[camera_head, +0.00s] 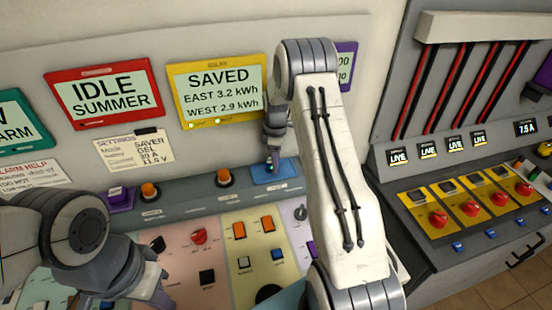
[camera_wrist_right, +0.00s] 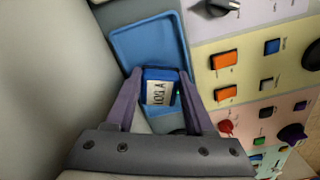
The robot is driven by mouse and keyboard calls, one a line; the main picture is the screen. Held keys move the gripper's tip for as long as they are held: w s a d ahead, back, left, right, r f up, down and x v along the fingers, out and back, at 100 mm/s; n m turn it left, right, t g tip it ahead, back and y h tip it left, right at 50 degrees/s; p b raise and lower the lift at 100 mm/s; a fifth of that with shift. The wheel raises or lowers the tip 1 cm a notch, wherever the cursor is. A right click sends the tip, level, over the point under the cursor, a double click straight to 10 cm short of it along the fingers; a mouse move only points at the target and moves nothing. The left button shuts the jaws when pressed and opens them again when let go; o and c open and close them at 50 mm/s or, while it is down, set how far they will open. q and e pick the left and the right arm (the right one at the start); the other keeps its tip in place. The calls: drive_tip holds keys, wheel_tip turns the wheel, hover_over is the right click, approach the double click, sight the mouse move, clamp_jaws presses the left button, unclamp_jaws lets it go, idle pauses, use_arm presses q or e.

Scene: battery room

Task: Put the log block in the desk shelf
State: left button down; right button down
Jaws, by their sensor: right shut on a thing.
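The log block (camera_wrist_right: 158,90) is a small blue block with a white printed label, in the right wrist view. My right gripper (camera_wrist_right: 160,84) is shut on it, with a finger on each side. In the head view this gripper (camera_head: 272,165) points down at a blue tray (camera_head: 288,172) on the ledge below the yellow screen. I take this tray to be the desk shelf; it also shows in the wrist view (camera_wrist_right: 150,42), just beyond the block. Whether the block touches it is unclear. My left gripper (camera_head: 155,288) is over the pink panel, its fingertips partly hidden.
Orange buttons (camera_head: 223,177) on the ledge stand left of the tray. The sloping desk panel (camera_head: 205,265) carries switches and knobs (camera_head: 198,236). A wall with screens (camera_head: 218,92) rises behind. At right is a console with red knobs (camera_head: 438,218).

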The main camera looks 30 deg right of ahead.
drive_tip(key=shift+f, duration=0.25)
drive_tip(key=shift+f, duration=0.2)
drive_tip(key=shift+c, duration=1.3)
unclamp_jaws()
drive_tip(key=shift+r, duration=0.15)
